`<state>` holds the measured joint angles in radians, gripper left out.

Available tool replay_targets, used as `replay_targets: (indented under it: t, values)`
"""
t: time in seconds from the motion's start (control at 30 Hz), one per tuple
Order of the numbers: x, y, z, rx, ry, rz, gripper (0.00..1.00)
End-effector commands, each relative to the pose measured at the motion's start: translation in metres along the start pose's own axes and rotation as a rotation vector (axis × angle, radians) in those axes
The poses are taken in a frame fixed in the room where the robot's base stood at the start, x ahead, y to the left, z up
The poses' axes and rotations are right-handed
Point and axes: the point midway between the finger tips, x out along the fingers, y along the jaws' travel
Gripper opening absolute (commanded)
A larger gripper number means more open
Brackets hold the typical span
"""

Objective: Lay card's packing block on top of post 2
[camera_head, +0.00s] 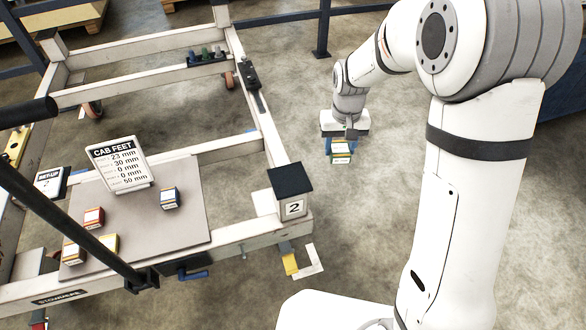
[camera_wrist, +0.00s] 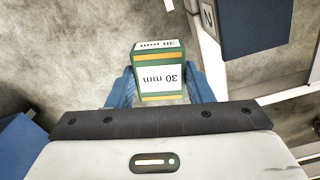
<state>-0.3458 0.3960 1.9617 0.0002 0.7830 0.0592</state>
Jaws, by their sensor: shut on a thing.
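My gripper (camera_head: 341,146) is shut on a green block with a white "30 mm" label (camera_head: 341,159). The block also shows in the wrist view (camera_wrist: 160,78), held between the blue fingers. It hangs over open floor, up and right of post 2 in the head view and apart from it. Post 2 (camera_head: 290,181) has a bare dark top and a white "2" plate; it also shows at the upper right of the wrist view (camera_wrist: 255,28). The card (camera_head: 120,163), headed CAB FEET, stands on the grey board; its second line reads 30 mm, its small row names are unclear.
Red (camera_head: 93,218), blue (camera_head: 169,198), yellow (camera_head: 109,243) and orange (camera_head: 73,254) blocks sit on the grey board (camera_head: 185,235). A black bar (camera_head: 70,220) crosses the trolley's left side. White trolley rails (camera_head: 255,110) run behind post 2.

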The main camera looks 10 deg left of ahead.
Motion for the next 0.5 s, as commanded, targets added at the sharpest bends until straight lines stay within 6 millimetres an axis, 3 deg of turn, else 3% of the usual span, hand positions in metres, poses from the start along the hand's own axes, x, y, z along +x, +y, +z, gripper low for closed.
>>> replay_targets:
  t: [0.03,0.2,0.37,0.5]
  values:
    - [-0.022,-0.030,0.004,-0.057,0.000,0.000,0.23]
    - [-0.048,-0.096,0.019,-0.187,-0.002,0.000,0.23]
    - [-0.057,-0.127,0.029,-0.248,-0.002,0.000,0.23]
    - [-0.039,-0.134,0.032,-0.261,-0.004,0.001,0.23]
